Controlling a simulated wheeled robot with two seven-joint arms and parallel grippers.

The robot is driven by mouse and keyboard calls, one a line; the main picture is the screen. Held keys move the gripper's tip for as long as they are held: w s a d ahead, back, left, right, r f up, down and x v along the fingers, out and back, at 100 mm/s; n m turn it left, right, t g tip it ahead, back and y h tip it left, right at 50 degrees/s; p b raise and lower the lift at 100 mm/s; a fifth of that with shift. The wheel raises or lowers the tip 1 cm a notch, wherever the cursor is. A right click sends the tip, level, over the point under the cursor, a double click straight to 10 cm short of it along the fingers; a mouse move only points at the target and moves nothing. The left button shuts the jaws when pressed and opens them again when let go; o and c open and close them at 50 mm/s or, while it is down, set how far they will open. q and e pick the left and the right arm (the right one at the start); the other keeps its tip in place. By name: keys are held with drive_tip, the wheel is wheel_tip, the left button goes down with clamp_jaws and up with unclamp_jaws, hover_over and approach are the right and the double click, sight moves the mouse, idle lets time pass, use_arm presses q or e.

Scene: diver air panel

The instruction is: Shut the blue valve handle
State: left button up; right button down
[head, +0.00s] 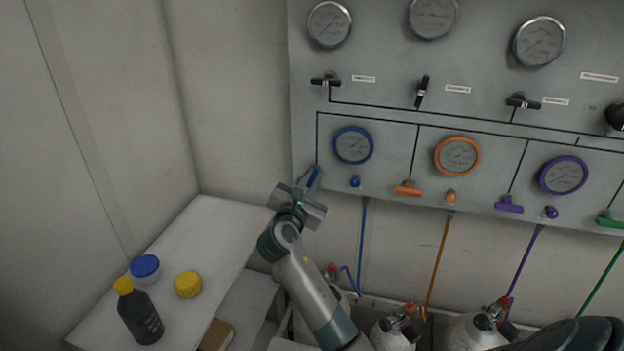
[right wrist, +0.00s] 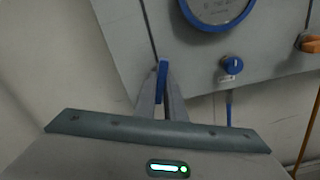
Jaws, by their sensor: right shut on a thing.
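The blue valve handle (head: 315,175) is at the lower left corner of the grey panel, below and left of the blue-rimmed gauge (head: 353,145). It stands steeply, leaning a little to the right at its top. My right gripper (head: 307,192) is shut on it, and the fingers hide its lower part. In the right wrist view the blue handle (right wrist: 163,72) shows between the two fingertips of my right gripper (right wrist: 162,92). My left gripper is not in view.
A small blue knob (head: 355,182) sits right of the handle. Orange (head: 407,188) and purple (head: 509,204) handles lie roughly level along the panel. A white bench (head: 215,235) at left bears a dark bottle (head: 140,315) and lids. Gas cylinders (head: 395,333) stand below.

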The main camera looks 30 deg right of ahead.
drive_tip(key=m, duration=0.2)
drive_tip(key=shift+m, duration=0.4)
drive_tip(key=m, duration=0.2)
drive_tip(key=shift+w+a+m+b, duration=0.1)
drive_tip(key=shift+m+b, duration=0.3)
drive_tip(key=m+b, duration=0.1)
drive_tip(key=m, duration=0.2)
drive_tip(key=shift+r+m, duration=0.1)
drive_tip(key=shift+m, duration=0.2)
drive_tip(key=m+b, duration=0.2)
drive_tip(key=m, duration=0.1)
drive_tip(key=shift+r+m, duration=0.1)
drive_tip(key=shift+m, duration=0.7)
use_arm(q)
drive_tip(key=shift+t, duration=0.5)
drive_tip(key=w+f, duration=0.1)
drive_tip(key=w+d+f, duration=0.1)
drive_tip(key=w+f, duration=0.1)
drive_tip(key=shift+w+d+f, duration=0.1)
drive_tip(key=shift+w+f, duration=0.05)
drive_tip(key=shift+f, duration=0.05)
use_arm(e)
drive_tip(key=c, duration=1.9)
unclamp_jaws()
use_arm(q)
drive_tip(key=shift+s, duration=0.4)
use_arm(e)
drive_tip(key=shift+o, duration=0.3)
drive_tip(key=shift+r, duration=0.1)
